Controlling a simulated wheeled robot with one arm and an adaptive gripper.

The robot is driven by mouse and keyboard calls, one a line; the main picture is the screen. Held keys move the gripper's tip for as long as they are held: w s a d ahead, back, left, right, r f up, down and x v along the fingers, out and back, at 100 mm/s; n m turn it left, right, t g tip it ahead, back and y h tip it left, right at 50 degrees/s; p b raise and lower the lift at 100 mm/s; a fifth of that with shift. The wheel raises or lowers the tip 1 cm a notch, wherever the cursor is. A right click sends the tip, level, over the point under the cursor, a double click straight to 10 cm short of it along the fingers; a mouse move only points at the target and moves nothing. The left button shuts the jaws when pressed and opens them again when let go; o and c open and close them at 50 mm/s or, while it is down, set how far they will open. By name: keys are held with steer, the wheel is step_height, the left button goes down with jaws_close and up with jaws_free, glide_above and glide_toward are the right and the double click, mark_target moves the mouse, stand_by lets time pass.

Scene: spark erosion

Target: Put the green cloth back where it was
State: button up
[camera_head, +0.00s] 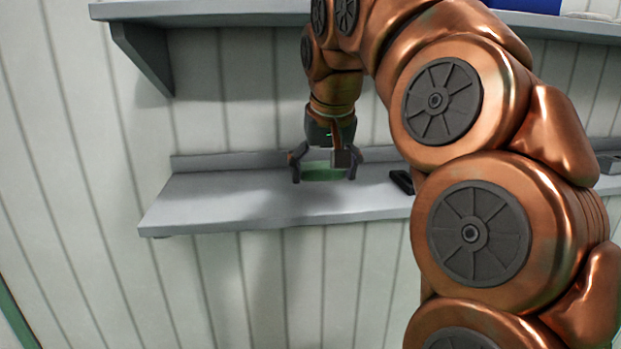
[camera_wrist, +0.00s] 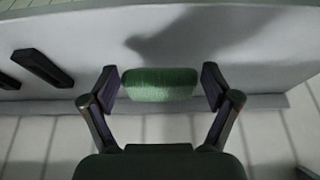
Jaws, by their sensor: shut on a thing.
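The green cloth (camera_head: 322,173) is a small folded green piece at the lower shelf in the head view. It also shows in the wrist view (camera_wrist: 160,86), between the two fingers. My gripper (camera_head: 323,177) is over the shelf with a finger at each side of the cloth, shut on it; it shows in the wrist view too (camera_wrist: 160,88). The lower grey shelf (camera_head: 215,200) is under the gripper. I cannot tell whether the cloth touches the shelf or is a little above it.
A black object (camera_head: 401,181) lies on the shelf right of the gripper, partly behind my arm; two dark bars (camera_wrist: 42,68) show in the wrist view. An upper shelf (camera_head: 210,14) runs above. The lower shelf's left part is clear. My arm hides much of the right side.

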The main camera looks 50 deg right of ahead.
mark_target(325, 181)
steer(key=shift+w+d+p, duration=0.3)
steer(key=shift+w+d, duration=0.25)
steer(key=shift+d, duration=0.2)
steer(key=shift+f+p, duration=0.65)
steer(key=shift+f, duration=1.25)
steer(key=shift+f, duration=0.15)
steer(key=o, duration=1.3)
